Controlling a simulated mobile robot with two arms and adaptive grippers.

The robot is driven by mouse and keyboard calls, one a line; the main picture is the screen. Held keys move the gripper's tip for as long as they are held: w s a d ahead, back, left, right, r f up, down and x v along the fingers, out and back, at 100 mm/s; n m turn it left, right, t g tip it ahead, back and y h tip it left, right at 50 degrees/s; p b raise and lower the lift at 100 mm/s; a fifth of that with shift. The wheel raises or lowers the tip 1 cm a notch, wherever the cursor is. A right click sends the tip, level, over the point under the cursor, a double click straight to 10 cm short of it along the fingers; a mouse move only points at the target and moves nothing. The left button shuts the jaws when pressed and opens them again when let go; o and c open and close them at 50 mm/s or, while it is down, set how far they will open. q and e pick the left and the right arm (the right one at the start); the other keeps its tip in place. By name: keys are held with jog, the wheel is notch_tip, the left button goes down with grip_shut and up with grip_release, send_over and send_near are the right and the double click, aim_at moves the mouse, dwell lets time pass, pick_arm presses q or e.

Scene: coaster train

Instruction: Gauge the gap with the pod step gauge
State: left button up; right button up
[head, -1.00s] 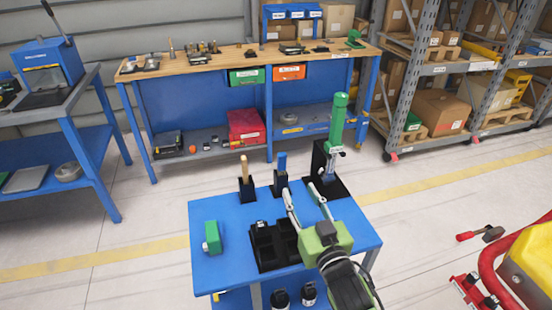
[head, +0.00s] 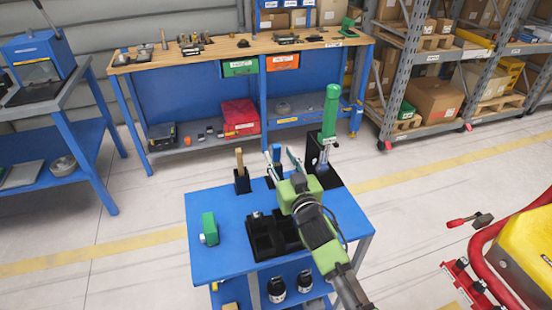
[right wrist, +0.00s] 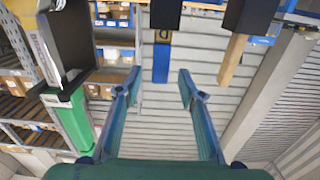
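My right gripper (head: 280,158) is open over the back edge of the blue cart, fingers pointing at a blue-handled tool (head: 277,151) standing in a black holder. In the right wrist view the blue handle (right wrist: 161,62) shows beyond and between the two open fingertips (right wrist: 160,82), with no visible contact. A wooden-handled tool (head: 239,157) stands in its own black holder to the left. A large green-handled tool (head: 330,112) stands in a taller black holder to the right. I cannot tell which is the pod step gauge, and no gap is clearly visible. My left gripper is not in view.
The blue cart top (head: 230,260) also carries a green block-like item (head: 209,228) and a black compartment tray (head: 262,243). A red and yellow vehicle-like structure (head: 520,250) stands at right. A workbench (head: 180,62) and shelving lie behind, with clear floor between.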

jog(key=shift+x, duration=1.35)
grip_shut()
jog(key=shift+r, duration=0.1)
notch_tip(320, 180, up, 10)
jog(key=shift+s, duration=0.1)
